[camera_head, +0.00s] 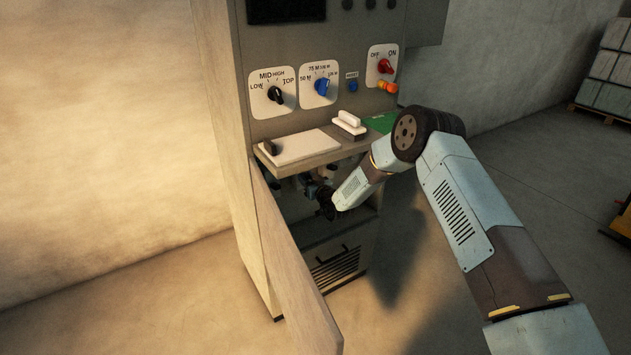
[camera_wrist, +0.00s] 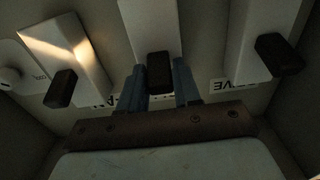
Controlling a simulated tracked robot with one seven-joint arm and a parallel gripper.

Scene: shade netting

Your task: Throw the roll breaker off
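The wrist view shows three white breakers with black levers in a row: left lever (camera_wrist: 61,88), middle lever (camera_wrist: 160,73) and right lever (camera_wrist: 279,54). Labels beside them are only partly readable and appear turned around; I cannot read "roll" on any of them. My gripper (camera_wrist: 160,78) has its two blue fingers apart, one each side of the middle lever. They are very close to it; I cannot tell if they touch. In the head view my gripper (camera_head: 326,199) reaches into the cabinet opening below the shelf, where the breakers are hidden.
The grey cabinet (camera_head: 222,75) has black, blue and red knobs on its panel. A shelf (camera_head: 328,155) juts out above the opening, close over my wrist. An open door panel (camera_head: 292,262) stands left of the opening. The floor at right is mostly clear.

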